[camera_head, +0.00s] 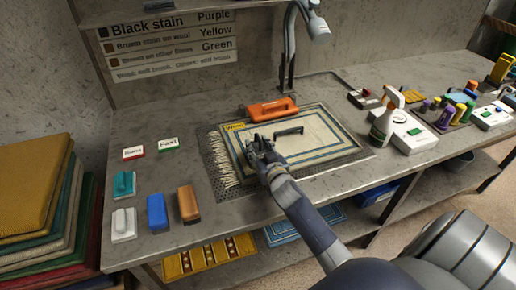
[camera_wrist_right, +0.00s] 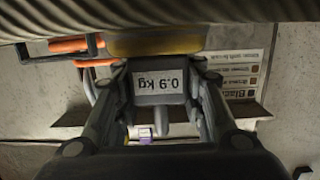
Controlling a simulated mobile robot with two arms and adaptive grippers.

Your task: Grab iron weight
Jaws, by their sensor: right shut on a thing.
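The iron weight (camera_wrist_right: 160,86) is a dark grey block with a white "0.9 kg" label, which appears upside down in the right wrist view. My right gripper (camera_wrist_right: 161,72) is shut on it, one finger on each side. In the head view, my right gripper (camera_head: 262,146) is over the left part of the cream rug with blue border lines (camera_head: 325,146). The gripper mostly hides the weight there, and I cannot tell whether the weight touches the rug. My left gripper is not in view.
Brushes (camera_head: 157,213) stand at left. A spray bottle (camera_head: 386,118) stands at right. A lamp (camera_head: 290,50) rises behind. The front-centre bench is clear.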

